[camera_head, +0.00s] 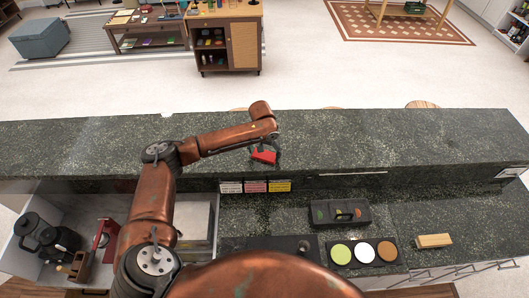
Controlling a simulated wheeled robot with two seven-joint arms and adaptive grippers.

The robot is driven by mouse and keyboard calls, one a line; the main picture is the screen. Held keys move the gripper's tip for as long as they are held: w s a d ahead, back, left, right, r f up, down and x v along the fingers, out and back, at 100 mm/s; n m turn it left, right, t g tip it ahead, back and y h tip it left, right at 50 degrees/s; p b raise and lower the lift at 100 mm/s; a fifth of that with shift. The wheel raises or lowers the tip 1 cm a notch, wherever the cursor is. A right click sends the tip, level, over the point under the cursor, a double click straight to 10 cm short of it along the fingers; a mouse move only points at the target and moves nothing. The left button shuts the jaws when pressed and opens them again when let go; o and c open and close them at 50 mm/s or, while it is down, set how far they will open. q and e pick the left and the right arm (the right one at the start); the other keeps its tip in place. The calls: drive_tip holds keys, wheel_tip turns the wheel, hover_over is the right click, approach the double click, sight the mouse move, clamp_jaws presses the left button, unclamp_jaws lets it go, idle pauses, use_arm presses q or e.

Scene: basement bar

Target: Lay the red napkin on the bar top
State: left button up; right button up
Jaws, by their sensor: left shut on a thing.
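The red napkin (263,157) shows as a small folded red piece in my left gripper (266,160). My left gripper is shut on it, and its fingers hide part of it. The left arm comes in from the lower left and reaches over the dark green speckled bar top (390,140). The napkin appears near the front edge of the raised bar top; I cannot tell whether it touches the surface. My right gripper is not in view.
Below the raised top, the lower counter holds a dark caddy (340,213), a tray with green, white and brown rounds (363,252) and a wooden block (433,241). Small labels (255,187) stand along the step. The raised top is clear to both sides.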

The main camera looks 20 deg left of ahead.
sight(263, 157)
use_arm(q)
drive_tip(key=shift+f, duration=0.1)
drive_tip(key=o, duration=0.7)
drive_tip(key=r+b, duration=0.1)
drive_tip(key=r, duration=0.3)
drive_tip(key=s+r, duration=0.1)
drive_tip(key=r, duration=0.3)
drive_tip(key=r+b, duration=0.1)
drive_tip(key=r, duration=0.3)
drive_tip(key=shift+s+r+b, duration=0.1)
drive_tip(key=shift+s+b, duration=0.15)
drive_tip(key=shift+b, duration=0.1)
